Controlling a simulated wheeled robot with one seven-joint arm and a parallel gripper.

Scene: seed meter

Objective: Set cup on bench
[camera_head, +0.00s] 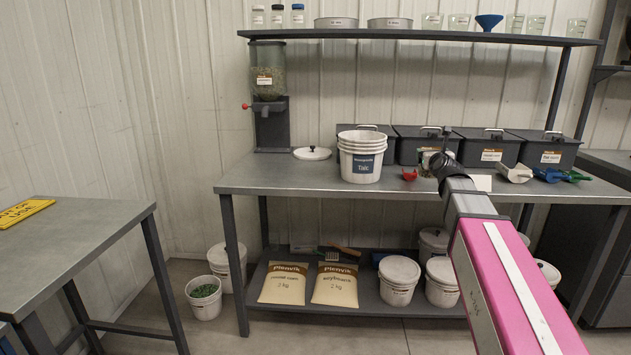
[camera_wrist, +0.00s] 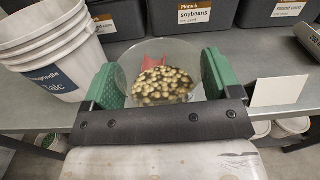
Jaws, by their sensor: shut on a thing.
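A clear cup (camera_wrist: 158,54) with a layer of tan and dark seeds in it sits between the green pads of my gripper (camera_wrist: 160,76) in the wrist view. The gripper is shut on the cup. In the head view my gripper (camera_head: 438,165) is over the right-middle part of the grey metal bench (camera_head: 290,178), in front of the dark bins. My arm hides much of the cup there. The bench top also shows in the wrist view (camera_wrist: 290,122). I cannot tell whether the cup's base touches the bench.
White stacked buckets (camera_head: 361,158) stand left of the gripper. A white card (camera_wrist: 278,91) stands to the right. Lidded bins (camera_head: 487,149) line the back; a seed dispenser (camera_head: 268,90) stands left. Bare bench lies at the left front.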

